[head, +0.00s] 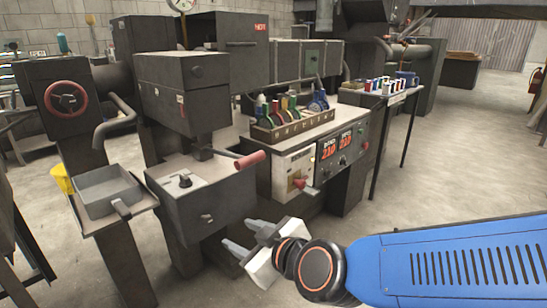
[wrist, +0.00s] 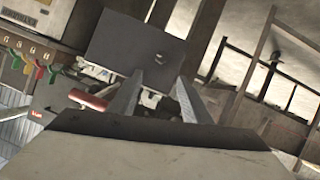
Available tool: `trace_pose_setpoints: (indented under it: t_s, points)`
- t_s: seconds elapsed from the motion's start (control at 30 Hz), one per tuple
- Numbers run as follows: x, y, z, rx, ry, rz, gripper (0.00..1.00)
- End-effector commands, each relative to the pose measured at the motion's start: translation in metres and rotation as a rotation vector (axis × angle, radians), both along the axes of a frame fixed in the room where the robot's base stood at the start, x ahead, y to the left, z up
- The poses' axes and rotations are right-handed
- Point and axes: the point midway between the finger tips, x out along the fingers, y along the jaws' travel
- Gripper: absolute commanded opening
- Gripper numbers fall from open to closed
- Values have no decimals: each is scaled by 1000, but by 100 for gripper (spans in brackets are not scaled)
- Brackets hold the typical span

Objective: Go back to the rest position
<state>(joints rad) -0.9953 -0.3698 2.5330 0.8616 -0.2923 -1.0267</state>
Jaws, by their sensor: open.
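My gripper (head: 249,246) is open and empty in the head view, low in front of the grey machine with the red-handled lever (head: 250,159). Its two grey fingers point left and stand apart. My blue arm reaches in from the lower right. In the wrist view the spread fingers (wrist: 154,98) show in the middle, with nothing seen between them but the machine behind. The grey machine head (wrist: 130,52) and the red handle (wrist: 86,99) show beyond the fingers.
A grey tray (head: 106,192) sits on a stand at left, with a yellow cup (head: 62,180) beside it. A rack (head: 292,130) of coloured-handled tools stands on the bench. A side table (head: 385,92) holds small items. Open concrete floor (head: 440,170) lies to the right.

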Motion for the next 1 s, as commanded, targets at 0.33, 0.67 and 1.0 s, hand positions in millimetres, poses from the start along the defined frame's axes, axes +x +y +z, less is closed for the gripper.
trace_pose_setpoints:
  t_s: [0.33,0.67,1.0]
  points:
    - [17,-71,0,25,171,-65,44]
    - [12,-158,-15,-3,363,-209,44]
    - [-17,-262,-37,-53,572,-470,44]
